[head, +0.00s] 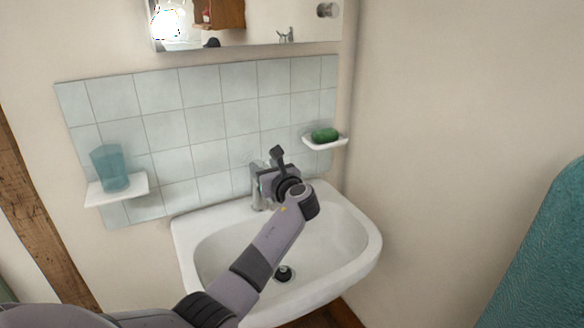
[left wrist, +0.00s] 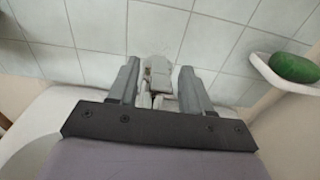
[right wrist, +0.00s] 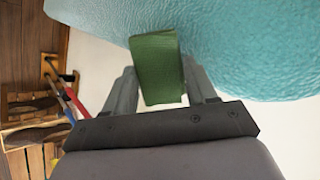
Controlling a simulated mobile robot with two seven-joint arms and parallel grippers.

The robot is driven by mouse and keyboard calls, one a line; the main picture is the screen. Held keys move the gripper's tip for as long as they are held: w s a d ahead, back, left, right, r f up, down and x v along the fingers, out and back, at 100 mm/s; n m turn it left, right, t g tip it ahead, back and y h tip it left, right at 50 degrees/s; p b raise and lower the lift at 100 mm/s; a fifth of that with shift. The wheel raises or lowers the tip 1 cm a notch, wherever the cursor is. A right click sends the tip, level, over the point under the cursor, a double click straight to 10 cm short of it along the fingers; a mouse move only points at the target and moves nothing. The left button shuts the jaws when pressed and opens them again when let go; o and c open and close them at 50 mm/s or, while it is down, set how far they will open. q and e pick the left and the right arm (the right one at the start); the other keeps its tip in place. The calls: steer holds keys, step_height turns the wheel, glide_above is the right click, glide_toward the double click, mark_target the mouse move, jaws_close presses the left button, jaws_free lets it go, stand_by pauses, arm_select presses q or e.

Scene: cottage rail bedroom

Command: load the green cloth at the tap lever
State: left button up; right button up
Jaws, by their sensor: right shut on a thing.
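The tap (head: 258,190) stands at the back of the white basin, partly hidden behind my left gripper (head: 267,178). In the left wrist view the tap's grey lever (left wrist: 158,75) lies between the two fingers of my left gripper (left wrist: 160,85). The fingers are apart, with a gap showing on each side of the lever. The green cloth (right wrist: 158,68) is a folded piece in the right wrist view. My right gripper (right wrist: 160,90) is shut on it. The cloth and right gripper do not show in the head view.
The basin (head: 360,250) is empty. A green soap (head: 324,135) lies on a small shelf (head: 340,142) at right; a blue tumbler (head: 112,168) stands on another (head: 95,198) at left. A large teal textured thing (head: 545,265) is at the right edge, close to my right gripper in its view.

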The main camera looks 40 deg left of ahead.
arm_select(q)
steer(key=v, duration=1.2)
stand_by(0.3)
